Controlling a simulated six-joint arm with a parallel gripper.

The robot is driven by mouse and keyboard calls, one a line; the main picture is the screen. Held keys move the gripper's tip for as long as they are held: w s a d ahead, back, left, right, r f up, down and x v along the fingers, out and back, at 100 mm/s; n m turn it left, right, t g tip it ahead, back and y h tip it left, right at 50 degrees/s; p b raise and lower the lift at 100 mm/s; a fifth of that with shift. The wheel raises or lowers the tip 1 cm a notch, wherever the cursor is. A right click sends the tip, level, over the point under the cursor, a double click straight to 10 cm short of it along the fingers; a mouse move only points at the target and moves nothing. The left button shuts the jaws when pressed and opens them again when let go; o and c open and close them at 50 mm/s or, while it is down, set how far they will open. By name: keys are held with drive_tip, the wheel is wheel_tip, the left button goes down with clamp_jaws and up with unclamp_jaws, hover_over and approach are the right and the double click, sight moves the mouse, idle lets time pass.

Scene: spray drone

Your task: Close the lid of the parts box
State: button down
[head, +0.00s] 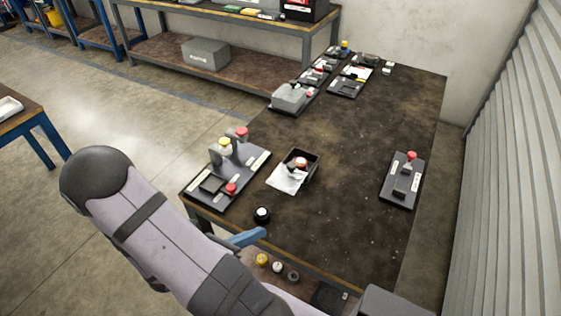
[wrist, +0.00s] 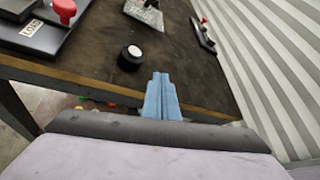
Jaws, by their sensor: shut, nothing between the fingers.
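The parts box (head: 313,172) is a small dark open tray on the workbench, with a red-topped item inside. A pale grey flap, which looks like its lid (head: 286,179), lies folded out at its front left. In the wrist view the lid (wrist: 143,15) shows at the top edge, and most of the box is cut off. My gripper (head: 262,231) has blue fingers, shut and empty. It is over the front edge of the bench, apart from the box and lid. In the wrist view the fingers (wrist: 160,78) point toward the bench top.
A black round knob with a white top (head: 262,214) stands between my gripper and the box. A dark panel with red and yellow buttons (head: 247,166) is at the left, another panel (head: 401,187) at the right. The bench between box and right panel is clear.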

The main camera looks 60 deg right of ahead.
sight(288, 169)
drive_tip(key=w+d+m+h+b, duration=0.1)
drive_tip(key=w+d, duration=0.1)
drive_tip(key=w+d+m+h+b, duration=0.1)
drive_tip(key=w+h, duration=0.1)
drive_tip(key=w+d+m+h+b, duration=0.1)
drive_tip(key=d, duration=0.1)
drive_tip(key=shift+w+d+r, duration=0.35)
drive_tip(key=shift+w+r, duration=0.05)
drive_tip(key=shift+w+d+r+m+h+b, duration=0.4)
drive_tip(key=shift+r+m+h, duration=0.1)
drive_tip(key=shift+m, duration=0.1)
drive_tip(key=p+x, duration=0.3)
drive_tip(key=x, duration=1)
drive_tip(key=shift+d+f+p, duration=0.1)
drive_tip(key=shift+d+p, duration=0.2)
drive_tip(key=shift+d, duration=0.1)
drive_tip(key=shift+d, duration=0.15)
drive_tip(key=d+b, duration=0.3)
drive_tip(key=d, duration=0.6)
drive_tip(key=shift+d+f+b, duration=0.15)
drive_tip(key=shift+d+b, duration=0.15)
drive_tip(key=shift+b, duration=0.05)
drive_tip(key=shift+d, duration=0.15)
